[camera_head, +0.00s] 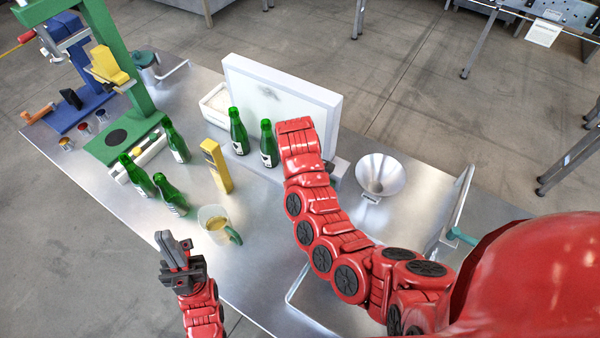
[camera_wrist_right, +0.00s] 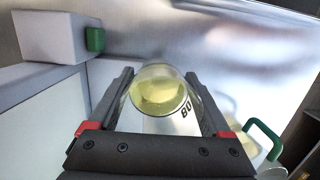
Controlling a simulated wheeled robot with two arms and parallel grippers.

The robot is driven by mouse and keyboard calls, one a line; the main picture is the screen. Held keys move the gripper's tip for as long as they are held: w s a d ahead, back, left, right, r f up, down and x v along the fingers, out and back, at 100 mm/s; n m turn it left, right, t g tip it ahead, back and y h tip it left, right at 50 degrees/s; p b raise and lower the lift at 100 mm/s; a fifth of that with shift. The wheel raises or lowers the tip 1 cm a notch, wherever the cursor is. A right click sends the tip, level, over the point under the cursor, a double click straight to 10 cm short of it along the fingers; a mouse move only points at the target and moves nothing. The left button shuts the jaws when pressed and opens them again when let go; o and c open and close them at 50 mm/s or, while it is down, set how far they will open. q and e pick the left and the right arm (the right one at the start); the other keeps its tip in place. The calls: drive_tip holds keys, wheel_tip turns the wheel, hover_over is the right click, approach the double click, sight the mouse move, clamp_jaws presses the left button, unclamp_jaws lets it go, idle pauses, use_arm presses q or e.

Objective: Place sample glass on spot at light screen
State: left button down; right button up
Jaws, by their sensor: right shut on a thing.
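The light screen (camera_head: 315,105) is a white upright panel at the back of the table, with a grey smudge on its face. My right arm reaches to its right end and hides the right gripper and glass in the head view. In the right wrist view my right gripper (camera_wrist_right: 162,100) is shut on the sample glass (camera_wrist_right: 160,92), a clear round glass with pale yellow liquid. A white surface with dark letters shows just below the glass. Whether the glass touches it I cannot tell. My left gripper (camera_head: 175,241) is empty, its fingertips apart, near the table's front left edge.
Two green bottles (camera_head: 238,132) stand before the screen, with several more to the left. A yellow post (camera_head: 216,165), a jug (camera_head: 213,222) with yellow liquid and a green handle, and a metal funnel (camera_head: 381,173) stand nearby. Green and blue presses stand at left.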

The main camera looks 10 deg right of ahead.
drive_tip(key=w, duration=0.1)
drive_tip(key=w+b, duration=0.2)
drive_tip(key=w, duration=0.1)
drive_tip(key=shift+d+f, duration=0.15)
drive_tip(key=shift+f, duration=0.1)
drive_tip(key=w+b, duration=0.2)
drive_tip(key=b, duration=0.2)
drive_tip(key=w+f+b, duration=0.1)
drive_tip(key=w+b, duration=0.1)
drive_tip(key=b, duration=0.2)
drive_tip(key=shift+w, duration=0.1)
drive_tip(key=shift+w+r, duration=0.15)
drive_tip(key=shift+r, duration=0.15)
drive_tip(key=b, duration=0.2)
drive_tip(key=shift+w+f+b, duration=0.2)
drive_tip(key=shift+f+b, duration=0.1)
drive_tip(key=shift+f, duration=0.1)
wheel_tip(320, 180, down, 3)
drive_tip(key=shift+r, duration=0.15)
drive_tip(key=shift+r, duration=0.1)
